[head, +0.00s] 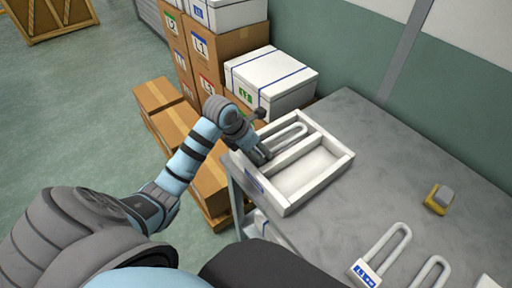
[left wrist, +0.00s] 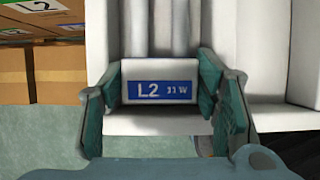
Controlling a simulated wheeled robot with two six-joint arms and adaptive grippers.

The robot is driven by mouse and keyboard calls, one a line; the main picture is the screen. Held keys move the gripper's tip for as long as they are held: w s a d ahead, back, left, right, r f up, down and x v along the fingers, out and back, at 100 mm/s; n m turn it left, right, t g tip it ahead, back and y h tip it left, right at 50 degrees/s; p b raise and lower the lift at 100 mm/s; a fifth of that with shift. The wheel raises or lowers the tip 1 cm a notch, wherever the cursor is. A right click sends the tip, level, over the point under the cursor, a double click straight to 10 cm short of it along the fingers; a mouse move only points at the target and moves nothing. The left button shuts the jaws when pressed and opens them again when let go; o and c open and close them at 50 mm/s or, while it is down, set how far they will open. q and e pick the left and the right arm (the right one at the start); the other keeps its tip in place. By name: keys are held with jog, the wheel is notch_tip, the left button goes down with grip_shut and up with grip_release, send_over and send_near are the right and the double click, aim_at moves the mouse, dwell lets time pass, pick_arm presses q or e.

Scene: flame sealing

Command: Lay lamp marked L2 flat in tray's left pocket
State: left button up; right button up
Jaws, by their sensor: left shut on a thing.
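My left gripper (head: 262,155) reaches over the left pocket of the white tray (head: 318,181). It is shut on the base of a white U-shaped lamp (head: 290,136). In the left wrist view the lamp's base (left wrist: 160,76) sits between the two fingers and bears a blue label reading L2. The lamp's tubes extend away from the gripper, along the left pocket, and look about level. I cannot tell whether the lamp touches the pocket floor. The tray's right pocket is empty. My right gripper is not in view.
The grey table (head: 390,180) holds another lamp labelled L1 or L3 (head: 366,272), a further lamp (head: 432,270) and a yellow-grey block (head: 438,199). Stacked cardboard boxes (head: 205,50) and a white box (head: 270,76) stand behind and left of the table.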

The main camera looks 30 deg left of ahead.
pick_arm(q)
jog(key=o, duration=1.3)
jog(key=shift+r, duration=0.1)
jog(key=shift+o, duration=0.2)
jog(key=c, duration=0.3)
jog(key=shift+c, duration=0.2)
notch_tip(320, 180, up, 11)
jog(key=p, duration=0.9)
jog(key=shift+f, duration=0.2)
